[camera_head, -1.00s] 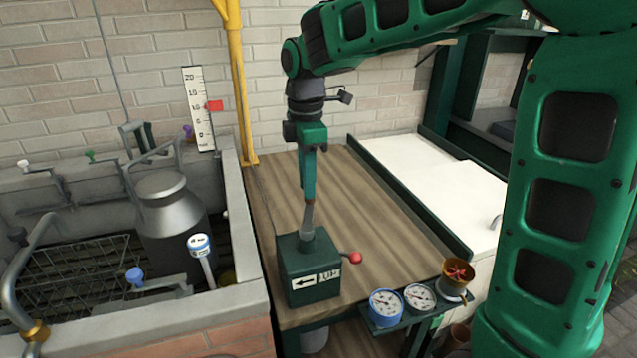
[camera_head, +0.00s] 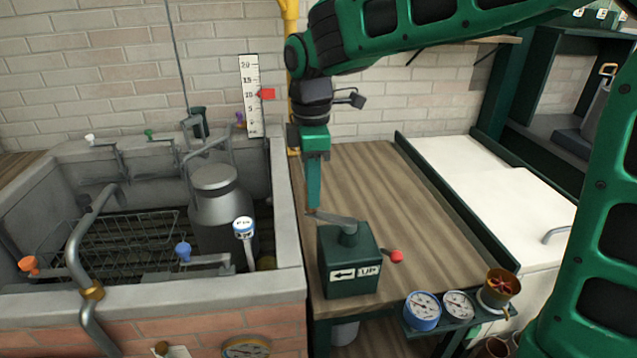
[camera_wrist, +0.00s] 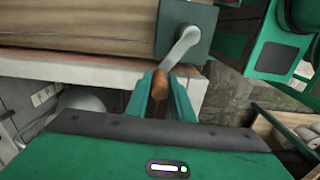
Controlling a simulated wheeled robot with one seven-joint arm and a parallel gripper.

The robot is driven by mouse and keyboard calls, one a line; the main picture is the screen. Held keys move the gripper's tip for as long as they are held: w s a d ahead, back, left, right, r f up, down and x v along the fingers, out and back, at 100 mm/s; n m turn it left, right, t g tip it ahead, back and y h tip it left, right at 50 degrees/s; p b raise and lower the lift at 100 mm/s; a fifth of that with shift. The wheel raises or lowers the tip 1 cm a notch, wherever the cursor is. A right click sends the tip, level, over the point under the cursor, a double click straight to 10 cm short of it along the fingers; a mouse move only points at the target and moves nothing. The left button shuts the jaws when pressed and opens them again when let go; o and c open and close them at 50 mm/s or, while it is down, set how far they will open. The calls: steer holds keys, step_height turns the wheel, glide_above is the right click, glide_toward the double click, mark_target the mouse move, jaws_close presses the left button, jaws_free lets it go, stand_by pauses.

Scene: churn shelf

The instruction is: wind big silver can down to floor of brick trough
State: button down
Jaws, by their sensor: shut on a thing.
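The big silver can (camera_head: 218,212) stands upright inside the brick trough (camera_head: 286,245), near its right wall. Its base is hidden, so I cannot tell how far it is from the floor. A green winch box (camera_head: 348,268) on the wooden bench has a grey crank arm (camera_head: 334,219) pointing left, a red knob (camera_head: 396,256) and a label with a left arrow and "UP". My gripper (camera_head: 313,203) is at the crank's outer end. In the wrist view, my gripper (camera_wrist: 160,88) is shut on the brown crank handle (camera_wrist: 160,84).
A white scale (camera_head: 250,110) behind the trough has a red pointer (camera_head: 266,94) near 10. A wire rack (camera_head: 125,243), pipes and colored taps occupy the trough. Gauges (camera_head: 422,310) and a brass cup (camera_head: 499,288) sit at the bench front. The bench's middle is clear.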

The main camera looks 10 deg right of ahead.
steer(key=s+d, duration=0.2)
steer(key=s, duration=0.9)
steer(key=w+d, duration=0.3)
steer(key=d, duration=0.9)
steer(key=shift+d, duration=0.35)
steer(key=c, duration=1.5)
jaws_free()
steer(key=shift+o, duration=0.2)
